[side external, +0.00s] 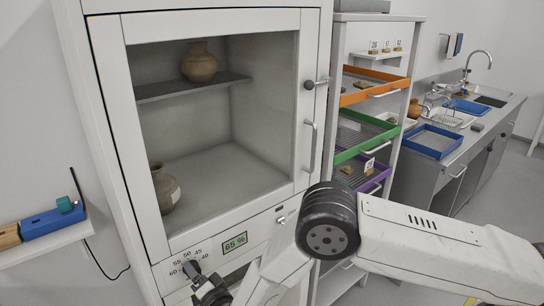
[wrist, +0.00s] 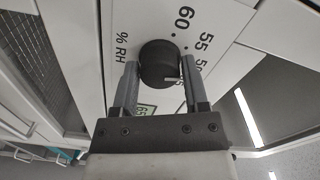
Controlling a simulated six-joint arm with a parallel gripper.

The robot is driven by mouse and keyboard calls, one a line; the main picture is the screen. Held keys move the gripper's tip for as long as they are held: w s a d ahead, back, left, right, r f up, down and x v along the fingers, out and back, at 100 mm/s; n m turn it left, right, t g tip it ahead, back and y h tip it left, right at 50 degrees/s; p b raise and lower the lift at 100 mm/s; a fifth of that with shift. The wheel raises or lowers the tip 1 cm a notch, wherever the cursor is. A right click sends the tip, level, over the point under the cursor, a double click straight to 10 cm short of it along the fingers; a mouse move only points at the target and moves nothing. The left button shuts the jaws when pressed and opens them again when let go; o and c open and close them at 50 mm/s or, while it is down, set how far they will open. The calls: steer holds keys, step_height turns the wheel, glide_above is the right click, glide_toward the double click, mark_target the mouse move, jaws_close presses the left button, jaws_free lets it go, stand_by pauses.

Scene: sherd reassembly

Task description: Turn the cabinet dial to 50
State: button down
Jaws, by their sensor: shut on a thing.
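The cabinet dial is a round black knob (wrist: 160,62) on the white front panel, and it also shows at the lower left of the side view (side external: 191,268). My gripper (wrist: 161,76) is shut on it, one grey finger on each side. A short white mark shows on the knob's lower right in the wrist view. The printed 60 and 55 are clear there; 50 is partly covered by the right finger, so I cannot tell which number the mark faces. In the side view, 60, 55, 50 and 45 arc above the knob. A green display (side external: 235,243) reads 65 %.
The glass-fronted cabinet (side external: 108,90) holds a clay pot (side external: 199,63) on its shelf and another pot (side external: 164,188) below. A door handle (side external: 310,146) projects at the right. A drawer rack (side external: 374,85) and sink counter (side external: 490,112) stand farther right.

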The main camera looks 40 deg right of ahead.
steer(key=shift+m, duration=1.2)
steer(key=shift+c, duration=0.5)
jaws_free()
steer(key=shift+s, duration=0.1)
steer(key=s, duration=0.7)
steer(key=shift+s, duration=0.35)
steer(key=shift+w, duration=0.1)
